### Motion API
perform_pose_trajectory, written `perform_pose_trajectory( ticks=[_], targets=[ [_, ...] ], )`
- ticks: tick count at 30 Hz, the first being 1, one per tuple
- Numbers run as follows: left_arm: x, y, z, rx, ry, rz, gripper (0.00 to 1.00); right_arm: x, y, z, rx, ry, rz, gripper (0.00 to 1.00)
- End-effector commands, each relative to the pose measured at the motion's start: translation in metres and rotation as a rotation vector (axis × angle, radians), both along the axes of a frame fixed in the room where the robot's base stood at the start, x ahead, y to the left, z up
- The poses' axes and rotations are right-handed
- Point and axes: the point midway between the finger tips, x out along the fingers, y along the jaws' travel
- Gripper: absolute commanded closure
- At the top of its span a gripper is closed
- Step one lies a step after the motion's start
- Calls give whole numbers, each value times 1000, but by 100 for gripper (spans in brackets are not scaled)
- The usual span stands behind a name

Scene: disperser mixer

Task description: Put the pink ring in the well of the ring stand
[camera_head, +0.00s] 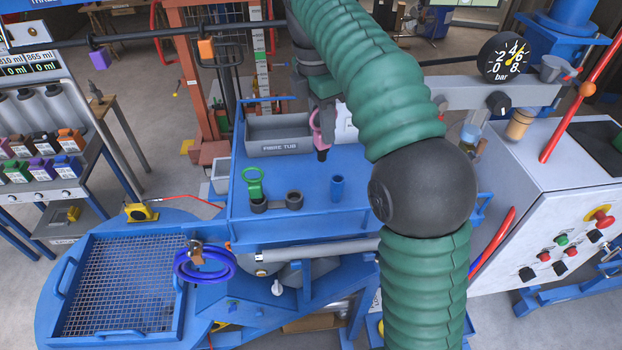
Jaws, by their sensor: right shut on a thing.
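The pink ring (317,130) is upright above the back of the blue table, with a dark stem end pointing down. My right gripper (328,122), pale and partly hidden behind my green-sleeved right arm, is shut on it. The ring stand (276,203) is a dark piece on the blue table, front-left of the pink ring and apart from it. A green ring (253,184) stands upright in its left well. Its right well (294,196) looks empty. My left gripper is not in view.
A grey fibre tub (279,146) stands behind the ring stand. A blue cup (337,188) stands right of the stand. Blue table top (315,172) is bare between them. A blue hose coil (205,265) lies front-left. A white control cabinet (545,215) stands at right.

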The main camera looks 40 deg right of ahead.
Motion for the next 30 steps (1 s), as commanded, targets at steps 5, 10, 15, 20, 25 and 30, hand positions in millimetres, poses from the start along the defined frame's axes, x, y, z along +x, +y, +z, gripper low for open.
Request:
perform_pose_trajectory(
  ticks=[5,10,15,20,25,30],
  targets=[
    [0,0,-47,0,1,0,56,22,45,-29,-5,0,358,100],
    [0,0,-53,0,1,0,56,24,56,-48,-6,5,463,100],
    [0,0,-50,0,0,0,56,23,56,-77,-6,5,461,100],
    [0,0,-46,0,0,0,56,24,56,-104,-6,5,459,100],
    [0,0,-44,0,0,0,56,25,56,-124,-6,3,458,100],
    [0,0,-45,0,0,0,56,25,56,-124,-7,2,457,72]
  ],
)
